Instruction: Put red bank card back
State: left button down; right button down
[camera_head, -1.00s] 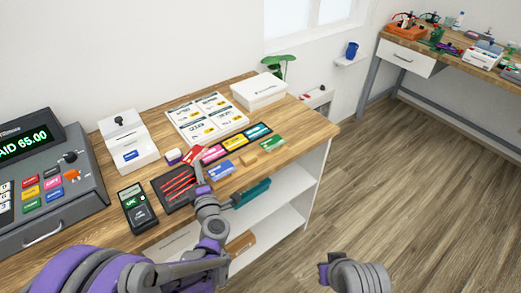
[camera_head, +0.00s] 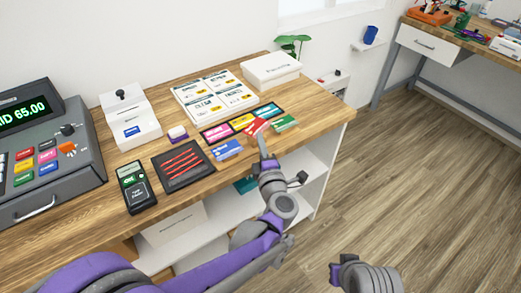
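The red bank card (camera_head: 256,126) is at the tip of my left gripper (camera_head: 262,138), which appears shut on it. The card is tilted and overlaps the front edge of a dark holder with pink (camera_head: 215,132), yellow (camera_head: 242,121) and blue (camera_head: 268,110) sections. I cannot tell whether it touches the holder. A green card (camera_head: 286,122) lies just right of the red card, and a blue card (camera_head: 227,149) lies to its left. My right gripper (camera_head: 336,273) is low at the front, away from the table; its fingers are mostly hidden.
A black tray with red stripes (camera_head: 158,160) and a card terminal (camera_head: 137,188) lie left of the cards. The cash register (camera_head: 50,150) stands at far left. A menu board (camera_head: 214,95) and white box (camera_head: 271,70) are behind. The counter's right end (camera_head: 325,108) is clear.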

pick_arm(q)
jog(key=shift+f, duration=1.6)
jog(key=shift+b, duration=0.3)
jog(key=shift+f, duration=0.2)
jog(key=c, duration=1.1)
grip_release()
jog(key=shift+c, duration=0.2)
jog(key=shift+r, duration=0.1)
